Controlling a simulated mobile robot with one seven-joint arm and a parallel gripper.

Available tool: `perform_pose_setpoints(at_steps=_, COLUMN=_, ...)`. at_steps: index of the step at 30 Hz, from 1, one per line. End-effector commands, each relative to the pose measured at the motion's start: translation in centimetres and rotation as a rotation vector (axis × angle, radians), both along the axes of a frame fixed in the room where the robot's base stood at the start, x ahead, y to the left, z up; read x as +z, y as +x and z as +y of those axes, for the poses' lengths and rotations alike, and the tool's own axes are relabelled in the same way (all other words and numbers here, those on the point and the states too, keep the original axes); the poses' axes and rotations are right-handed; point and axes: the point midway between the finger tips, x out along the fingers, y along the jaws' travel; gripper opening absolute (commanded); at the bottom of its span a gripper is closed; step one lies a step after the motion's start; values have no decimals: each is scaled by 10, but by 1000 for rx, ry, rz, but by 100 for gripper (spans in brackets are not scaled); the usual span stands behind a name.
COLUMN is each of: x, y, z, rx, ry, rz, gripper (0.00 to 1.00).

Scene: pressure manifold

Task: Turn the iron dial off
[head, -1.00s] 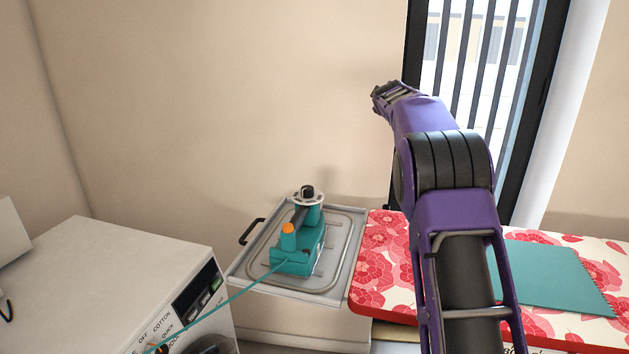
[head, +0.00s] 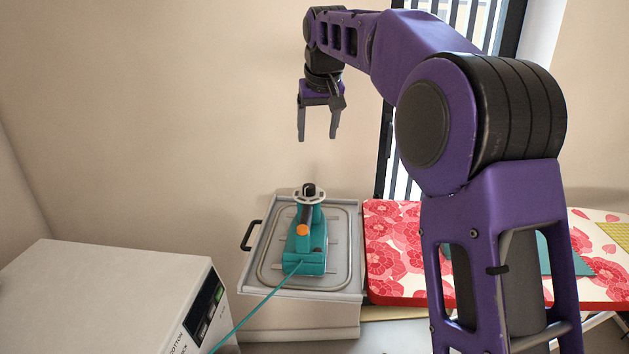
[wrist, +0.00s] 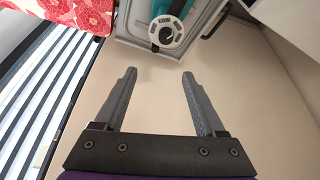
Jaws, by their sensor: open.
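The teal iron (head: 306,250) sits on the grey metal tray on the stand, in the middle of the head view. Its dial is a pale round disc (head: 309,196) with a dark knob on top, at the iron's far end. In the wrist view the dial (wrist: 167,31) shows at the top centre, past my fingertips. My gripper (head: 317,138) is open and empty, pointing down. It hangs above the dial and apart from it. The dial's setting is too small to read.
The grey tray (head: 348,281) has a black handle (head: 250,235) at its left. A white machine (head: 100,290) stands at the left, and a teal cord (head: 250,312) runs from the iron toward it. A red floral ironing board (head: 392,272) lies to the right. A wall is behind.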

Motion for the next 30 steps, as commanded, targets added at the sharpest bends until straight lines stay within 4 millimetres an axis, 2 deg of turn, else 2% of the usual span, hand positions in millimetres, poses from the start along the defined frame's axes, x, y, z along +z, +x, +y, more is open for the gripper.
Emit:
perform_pose_setpoints(at_steps=3, x=0, y=-12, z=8, rx=-5, ry=12, rz=36, gripper=72)
perform_pose_setpoints(at_steps=8, x=-11, y=-10, z=10, rx=-7, ry=12, rz=45, gripper=72)
perform_pose_setpoints(at_steps=24, x=-115, y=31, z=20, rx=-6, ry=11, rz=44, gripper=72)
perform_pose_setpoints(at_steps=30, x=-145, y=44, z=23, rx=-6, ry=12, rz=42, gripper=72)
